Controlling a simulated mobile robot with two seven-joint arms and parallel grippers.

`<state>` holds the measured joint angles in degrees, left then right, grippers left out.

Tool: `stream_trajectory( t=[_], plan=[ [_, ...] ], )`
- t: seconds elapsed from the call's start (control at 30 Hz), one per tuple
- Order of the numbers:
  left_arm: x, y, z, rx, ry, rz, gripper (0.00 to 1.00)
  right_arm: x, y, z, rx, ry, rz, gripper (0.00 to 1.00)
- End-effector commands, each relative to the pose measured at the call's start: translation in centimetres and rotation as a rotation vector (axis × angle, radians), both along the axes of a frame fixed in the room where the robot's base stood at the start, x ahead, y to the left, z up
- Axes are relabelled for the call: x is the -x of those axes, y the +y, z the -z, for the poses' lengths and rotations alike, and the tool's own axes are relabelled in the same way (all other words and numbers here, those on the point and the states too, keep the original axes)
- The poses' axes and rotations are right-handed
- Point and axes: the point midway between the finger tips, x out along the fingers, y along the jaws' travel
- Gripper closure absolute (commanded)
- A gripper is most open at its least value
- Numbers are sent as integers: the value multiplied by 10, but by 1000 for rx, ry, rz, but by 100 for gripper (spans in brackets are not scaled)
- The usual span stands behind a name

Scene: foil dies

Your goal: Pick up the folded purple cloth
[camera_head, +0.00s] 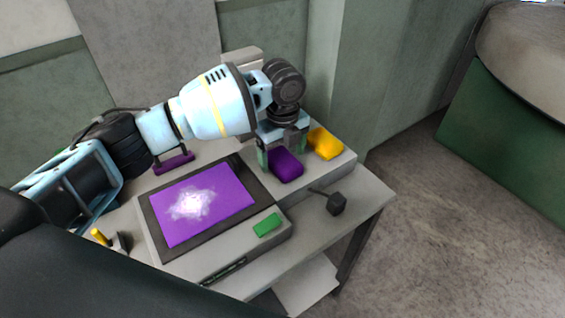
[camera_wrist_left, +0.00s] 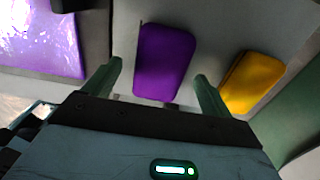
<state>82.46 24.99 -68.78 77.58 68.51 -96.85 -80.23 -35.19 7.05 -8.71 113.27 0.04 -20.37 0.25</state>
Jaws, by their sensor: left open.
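The folded purple cloth (camera_head: 286,165) lies on the grey machine top, beside a folded yellow cloth (camera_head: 325,143). My left gripper (camera_head: 278,152) is open just above and behind the purple cloth in the head view. In the left wrist view, the purple cloth (camera_wrist_left: 164,62) shows between and ahead of the two fingertips of my left gripper (camera_wrist_left: 158,75). The fingers look apart from the cloth, one on each side. The yellow cloth (camera_wrist_left: 253,82) sits just right of the right finger. My right gripper is not in view.
A purple foil sheet (camera_head: 205,203) with a shiny white patch lies in a dark frame left of the cloths. A green block (camera_head: 267,225), a dark knob on a lever (camera_head: 336,204) and a purple-handled tool (camera_head: 174,162) are nearby. A wall stands close behind.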

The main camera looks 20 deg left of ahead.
Motion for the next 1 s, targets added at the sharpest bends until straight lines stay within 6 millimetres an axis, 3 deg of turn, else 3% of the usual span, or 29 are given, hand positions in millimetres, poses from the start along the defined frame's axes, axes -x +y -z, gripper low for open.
stream_trajectory(
  t=[0.17, 0.43, 0.8, 1.0],
  plan=[
    [0, 0, 17, 1, -2, 0, 15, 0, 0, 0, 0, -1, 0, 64],
    [0, 0, 19, 1, -2, 1, 15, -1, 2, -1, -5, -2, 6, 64],
    [0, 0, 19, 0, -2, 1, 64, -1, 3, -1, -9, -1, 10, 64],
    [0, 0, 19, 0, -2, 1, 64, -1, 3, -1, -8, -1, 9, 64]
  ],
)
